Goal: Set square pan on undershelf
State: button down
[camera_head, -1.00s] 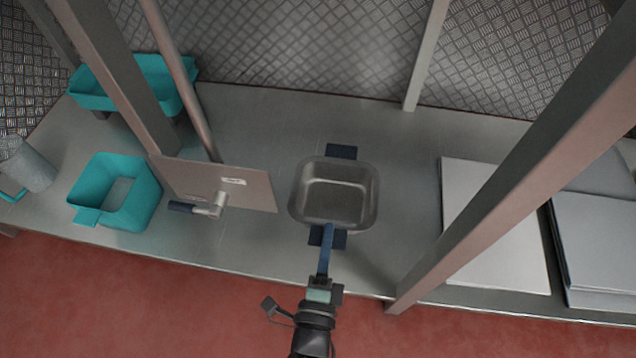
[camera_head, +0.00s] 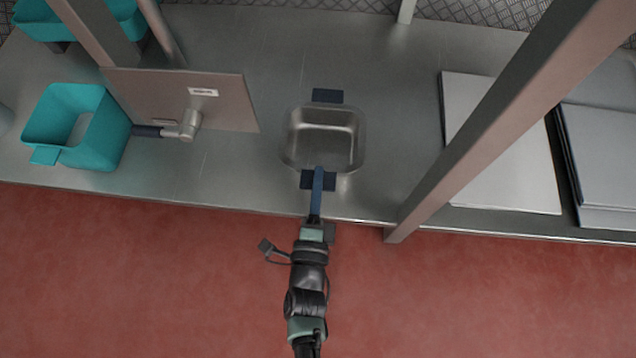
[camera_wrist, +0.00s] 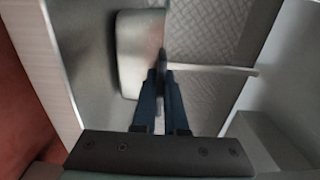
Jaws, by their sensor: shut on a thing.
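The square metal pan (camera_head: 325,138) is over the grey undershelf (camera_head: 235,180) in the head view, roughly level. It lies between two dark blue patches, one at its far edge and one at its near edge. My gripper (camera_head: 318,174) reaches in from the near side and is shut at the pan's near edge. In the wrist view the pan (camera_wrist: 138,55) is partly seen beyond my dark fingers (camera_wrist: 163,75); what they pinch is mostly hidden. I cannot tell whether the pan's base touches the shelf.
A post (camera_head: 500,130) stands right of the pan, with pale flat sheets (camera_head: 505,170) beyond it. A hinged panel (camera_head: 180,98) with a lever is on the left, beside a teal bin (camera_head: 85,125). The shelf around the pan is clear.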

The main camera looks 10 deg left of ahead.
jog(key=shift+f, duration=0.35)
jog(key=c, duration=1)
grip_release()
jog(key=shift+o, duration=0.2)
jog(key=shift+r, duration=0.15)
jog(key=shift+s+r+p, duration=0.15)
jog(key=shift+s+p, duration=0.05)
jog(key=shift+p, duration=0.15)
jog(key=s+p, duration=0.5)
jog(key=s, duration=0.6)
jog(key=shift+s, duration=0.3)
